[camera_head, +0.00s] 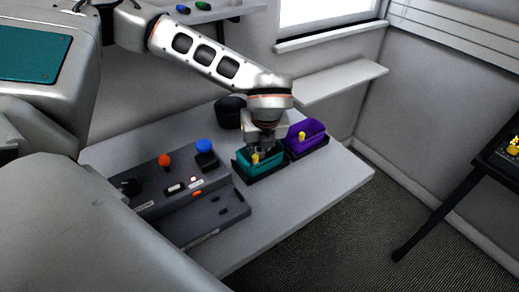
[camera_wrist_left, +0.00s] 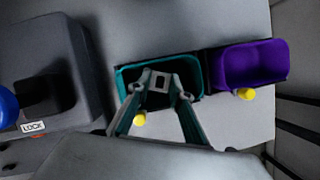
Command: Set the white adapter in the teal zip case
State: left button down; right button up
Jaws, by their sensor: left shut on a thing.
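The teal zip case (camera_head: 272,161) stands open on the table, with a yellow knob at its front; the case also shows in the left wrist view (camera_wrist_left: 196,70). My left gripper (camera_head: 262,148) points down over the teal case, its fingertips at or inside the opening. In the left wrist view the fingers (camera_wrist_left: 164,88) are closed around a small pale block with a dark square, which appears to be the white adapter (camera_wrist_left: 160,83). The fingers hide part of it, and I cannot tell whether it touches the case floor. My right gripper is not in view.
An open purple case (camera_head: 308,128) stands right beside the teal one. A dark stepped panel (camera_head: 200,205) with an orange knob (camera_head: 165,160) and a blue knob (camera_head: 204,145) lies to the left. A black round container (camera_head: 230,110) stands behind. The table's front right is clear.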

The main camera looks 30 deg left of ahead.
pick_arm(q)
jog(key=shift+f, duration=0.35)
jog(key=shift+f, duration=0.15)
jog(key=c, duration=2.1)
grip_release()
jog(key=shift+r, duration=0.3)
jog(key=v, duration=1.1)
jog(key=shift+s+d+r+b, duration=0.2)
jog(key=shift+r+b, duration=0.1)
jog(key=shift+b, duration=0.1)
